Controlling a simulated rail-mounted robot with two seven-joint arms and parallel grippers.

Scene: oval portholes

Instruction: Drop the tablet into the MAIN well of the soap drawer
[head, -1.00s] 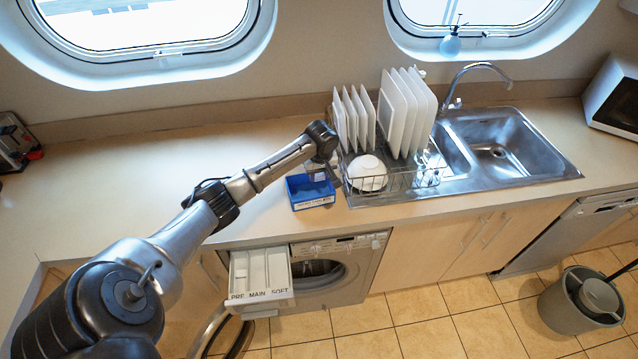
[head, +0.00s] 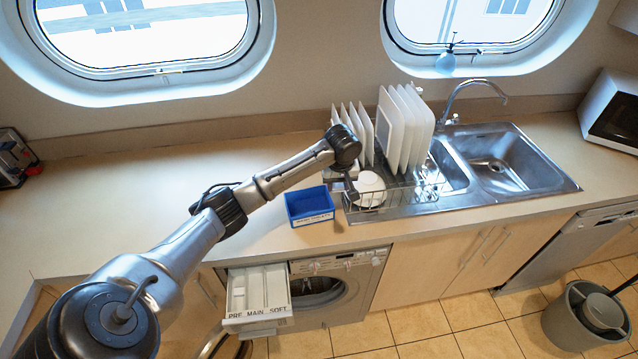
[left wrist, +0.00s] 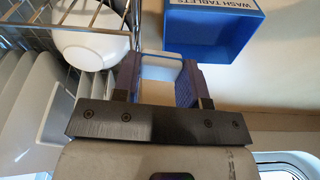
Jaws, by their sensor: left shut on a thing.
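The soap drawer (head: 284,312) is pulled out of the washing machine, with wells marked PRE, MAIN and SOFT from left to right. The MAIN well (head: 256,288) is the middle one. My left gripper (head: 351,192) is above the counter at the dish rack's left side, up and to the right of the drawer. In the left wrist view it is shut on a pale tablet with a bluish edge (left wrist: 160,75), held between two purple-blue pads. The tablet is too small to make out in the head view. My right gripper is not in view.
The blue wash tablets box (head: 310,219) stands on the counter, just left of my gripper; I see no tablet in it. The dish rack (head: 395,197) holds upright plates and a white bowl (head: 369,187). The washing machine (head: 350,290) sits below the counter.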

